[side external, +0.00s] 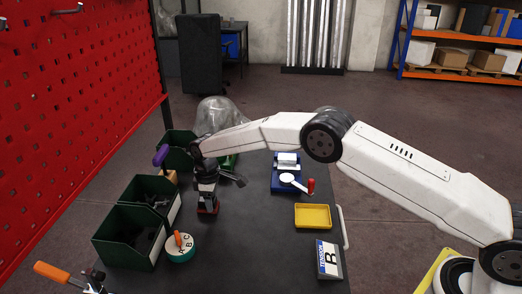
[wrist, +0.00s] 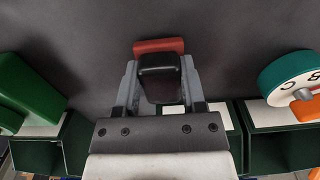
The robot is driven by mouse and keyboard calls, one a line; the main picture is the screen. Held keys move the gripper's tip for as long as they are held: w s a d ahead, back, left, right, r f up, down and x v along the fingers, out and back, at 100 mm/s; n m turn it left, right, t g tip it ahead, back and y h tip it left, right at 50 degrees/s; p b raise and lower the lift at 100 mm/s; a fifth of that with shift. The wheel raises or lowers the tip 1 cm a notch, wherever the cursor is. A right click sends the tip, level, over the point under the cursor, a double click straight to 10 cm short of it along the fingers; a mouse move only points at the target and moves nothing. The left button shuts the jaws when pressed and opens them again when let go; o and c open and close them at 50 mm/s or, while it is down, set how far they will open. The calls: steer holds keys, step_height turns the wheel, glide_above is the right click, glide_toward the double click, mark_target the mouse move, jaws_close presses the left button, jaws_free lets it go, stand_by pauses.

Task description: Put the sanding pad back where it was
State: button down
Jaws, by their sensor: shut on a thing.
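The sanding pad, with a black grip (wrist: 160,80) and a red base (wrist: 158,46), is between the two grey fingers of my gripper (wrist: 160,92) in the wrist view. My gripper is shut on the black grip from both sides. In the side view my gripper (side external: 207,190) points down over the left part of the dark table, and the pad's red base (side external: 208,210) shows below it, at or just above the table top. I cannot tell whether the base touches the table.
Green bins (side external: 128,236) line the table's left edge. A round teal and white lettered piece with an orange handle (side external: 180,246) stands near my gripper. A yellow tray (side external: 313,216), a blue fixture (side external: 284,182) and a marked box (side external: 329,260) lie to the right. The table's middle is clear.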

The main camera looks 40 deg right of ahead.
steer(key=shift+f, duration=0.1)
steer(key=shift+c, duration=0.9)
jaws_free()
step_height(320, 180, up, 12)
steer(key=shift+d+r, duration=0.1)
steer(key=shift+r, duration=0.1)
